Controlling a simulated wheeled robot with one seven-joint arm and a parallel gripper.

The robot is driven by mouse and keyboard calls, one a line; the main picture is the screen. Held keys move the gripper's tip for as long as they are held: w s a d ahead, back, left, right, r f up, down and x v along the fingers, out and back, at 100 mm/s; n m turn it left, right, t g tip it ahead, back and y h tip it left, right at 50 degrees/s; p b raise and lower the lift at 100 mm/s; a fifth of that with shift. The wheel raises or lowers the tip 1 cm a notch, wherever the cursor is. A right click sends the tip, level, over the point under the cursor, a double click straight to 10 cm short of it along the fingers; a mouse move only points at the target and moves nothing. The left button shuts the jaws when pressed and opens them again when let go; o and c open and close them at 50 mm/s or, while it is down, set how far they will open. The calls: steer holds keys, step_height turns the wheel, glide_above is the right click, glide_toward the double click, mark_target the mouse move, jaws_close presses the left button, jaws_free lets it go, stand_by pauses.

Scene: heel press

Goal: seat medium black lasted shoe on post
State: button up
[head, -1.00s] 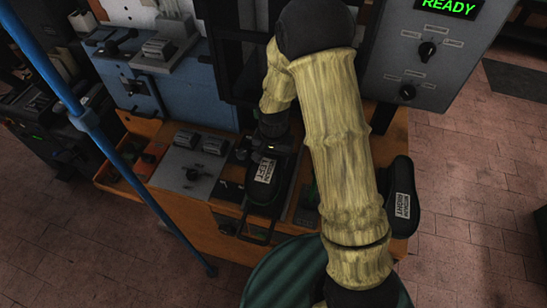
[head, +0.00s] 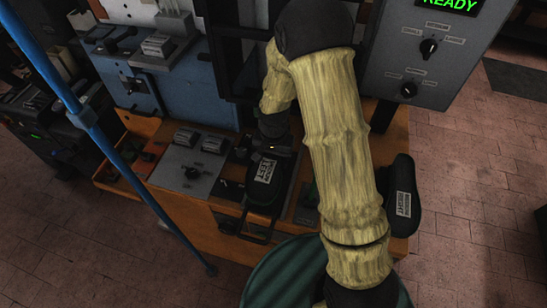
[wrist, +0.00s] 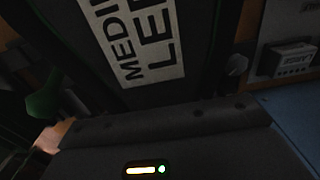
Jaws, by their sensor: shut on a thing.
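A black lasted shoe (head: 264,190) with a white label stands at the front of the orange bench, below my gripper. In the wrist view its label (wrist: 135,40) fills the top and reads in part "MEDI" and "LE". My gripper (head: 268,150) is at the upper end of this shoe and is shut on it. The fingertips are hidden, and so is any post under the shoe. A second black shoe (head: 405,190) with a white label lies at the bench's right edge, apart from my gripper.
A grey control box (head: 425,55) with knobs and a green "READY" display is at the upper right. A blue machine (head: 165,75) stands behind, at the left. A blue pole (head: 85,118) crosses the left side. A grey switch panel (head: 190,170) sits left of the held shoe.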

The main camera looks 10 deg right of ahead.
steer(key=shift+f, duration=0.1)
steer(key=o, duration=1.3)
steer(key=shift+c, duration=0.2)
step_height(320, 180, up, 17)
steer(key=b, duration=0.2)
steer(key=shift+r, duration=0.2)
steer(key=s+d+f+n+t, duration=0.2)
steer(key=s+d+f+n, duration=0.1)
steer(key=s+d, duration=0.6)
steer(key=s+n, duration=0.1)
steer(key=s, duration=0.2)
steer(key=shift+s+d+f+t, duration=0.2)
steer(key=shift+d+f+t, duration=0.1)
steer(key=shift+f, duration=0.05)
